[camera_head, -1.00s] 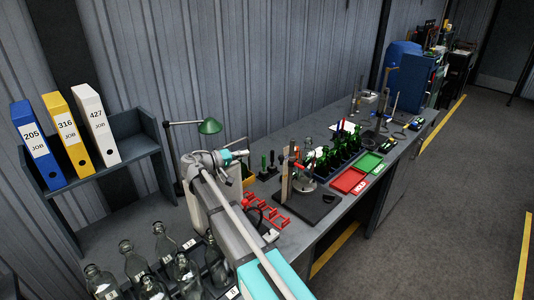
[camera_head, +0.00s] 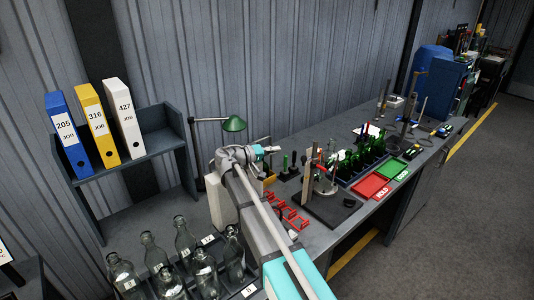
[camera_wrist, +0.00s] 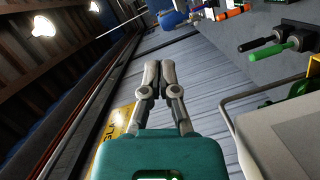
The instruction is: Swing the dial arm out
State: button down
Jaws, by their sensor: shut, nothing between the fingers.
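A gauge stand on a black base plate (camera_head: 335,209) is on the bench right of my arm in the head view. It has a brown upright post (camera_head: 307,186) and a round metal part (camera_head: 325,186). I cannot tell the dial arm apart at this size. My gripper (camera_head: 273,149) is left of and apart from the stand, partly hidden by my own wrist. In the wrist view, my gripper (camera_wrist: 158,68) has its fingers together and empty, in front of the grey corrugated wall. The gauge stand is not recognisable in the wrist view.
A green lamp (camera_head: 234,124) stands behind my arm. Clear bottles (camera_head: 155,255) stand at front left. Red frames (camera_head: 288,213) lie between my arm and the plate. A binder shelf (camera_head: 150,150) is at left.

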jog(key=d+f+b, duration=0.1)
jog(key=d+f, duration=0.1)
jog(key=d, duration=0.5)
jog(key=shift+s+d+b, duration=0.15)
jog(key=shift+s+b, duration=0.25)
jog(key=shift+s, duration=0.05)
